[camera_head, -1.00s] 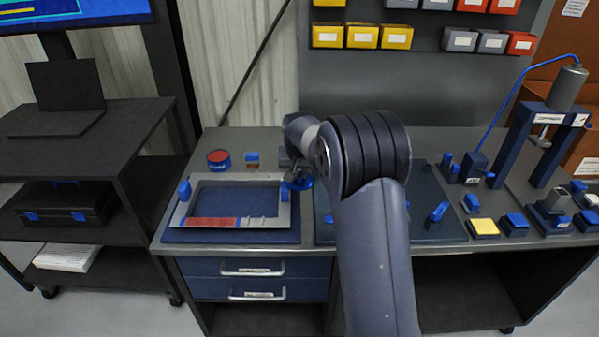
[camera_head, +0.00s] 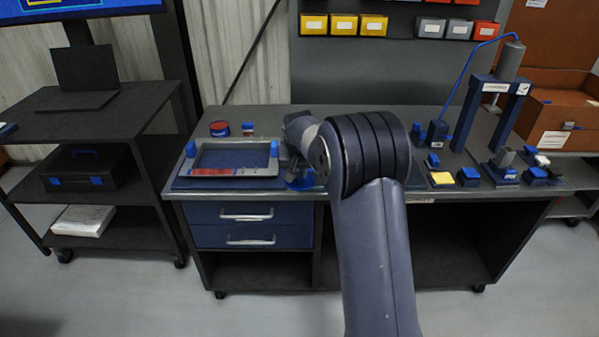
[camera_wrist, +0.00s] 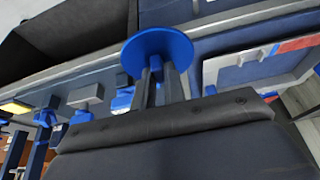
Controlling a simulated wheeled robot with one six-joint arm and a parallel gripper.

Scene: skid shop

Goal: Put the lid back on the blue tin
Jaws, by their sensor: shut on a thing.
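The round blue lid (camera_head: 301,181) is held in my gripper (camera_head: 297,171), low in front of the workbench's work surface, near its front edge. In the wrist view the lid (camera_wrist: 158,48) is a flat blue disc at the tips of my gripper (camera_wrist: 163,82), whose two fingers are shut on it. The blue tin (camera_head: 219,129) stands upright at the back left of the bench, with red showing at its top and a label on its side. The lid is apart from the tin, to its right and nearer the front. My arm hides part of the bench behind it.
A framed tray (camera_head: 268,170) lies between the tin and the front edge. A small red-and-blue item (camera_head: 248,129) stands right of the tin. The press (camera_head: 520,100) and several small blue blocks fill the bench's right side. A dark shelf cart (camera_head: 105,102) stands left.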

